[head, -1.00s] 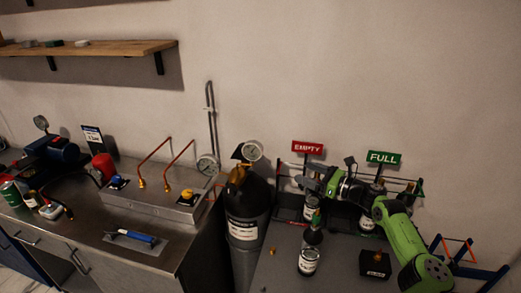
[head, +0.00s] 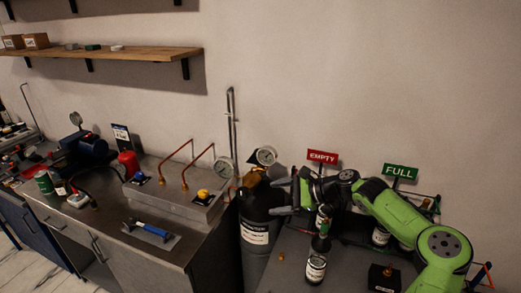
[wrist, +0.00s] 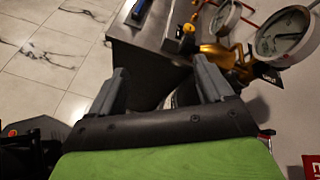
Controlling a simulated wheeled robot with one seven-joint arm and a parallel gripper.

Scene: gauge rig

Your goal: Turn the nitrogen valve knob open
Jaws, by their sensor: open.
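A dark gas cylinder (head: 255,232) with a pale label stands between the steel bench and the grey table. Its brass valve (head: 254,180) and a round gauge (head: 266,156) are on top; I cannot read the label. In the wrist view the brass valve (wrist: 222,54) and the gauge (wrist: 285,35) are at the upper right, beyond the right finger. My gripper (head: 276,196) is open and empty, pointing left, close to the right of the cylinder top. Its two fingers (wrist: 160,68) show wide apart in the wrist view. I cannot make out a separate knob on the valve.
A steel box (head: 172,198) on the bench bears a blue knob (head: 138,178) and a yellow knob (head: 202,193). A second gauge (head: 224,167) is behind it. A small labelled bottle (head: 316,268) stands below my arm. EMPTY (head: 323,158) and FULL (head: 400,172) signs stand behind.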

